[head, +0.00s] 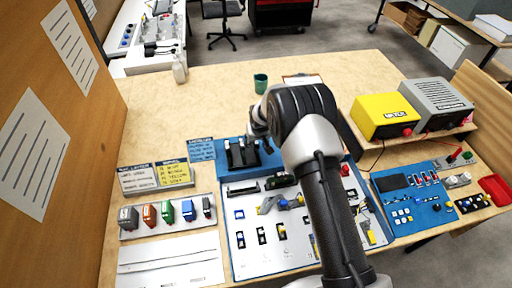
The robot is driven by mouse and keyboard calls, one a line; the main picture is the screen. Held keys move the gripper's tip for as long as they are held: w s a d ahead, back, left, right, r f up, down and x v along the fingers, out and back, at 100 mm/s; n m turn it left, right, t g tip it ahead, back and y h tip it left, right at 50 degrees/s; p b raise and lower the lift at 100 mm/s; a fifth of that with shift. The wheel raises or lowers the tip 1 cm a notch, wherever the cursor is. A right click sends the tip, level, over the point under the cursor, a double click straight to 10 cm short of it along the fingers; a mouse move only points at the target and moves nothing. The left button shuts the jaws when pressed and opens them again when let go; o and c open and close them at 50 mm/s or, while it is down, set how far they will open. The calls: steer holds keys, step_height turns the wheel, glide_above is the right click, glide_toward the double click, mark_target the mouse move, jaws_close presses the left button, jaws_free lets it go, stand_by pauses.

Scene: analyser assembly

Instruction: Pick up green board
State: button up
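A small green board (168,212) stands upright in a row of coloured pieces on a pale tray (137,232) at the left of the table. An orange piece (149,215) is on its left and a blue piece (187,210) on its right. My gripper is mostly hidden behind my arm; my wrist shows at the upper middle, beside a black part on a blue base (268,165). I cannot make out my fingers or whether they hold anything. The green board is apart from my arm, below and left of it.
Label signs (156,178) stand behind the tray, and a wooden wall (60,150) rises at the left. A white-topped panel (262,262) with small parts lies in the middle. Yellow (385,115) and grey (437,103) boxes stand right. The table's back left is largely clear.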

steer(key=x, duration=0.3)
steer(key=shift+c, duration=0.3)
jaws_close()
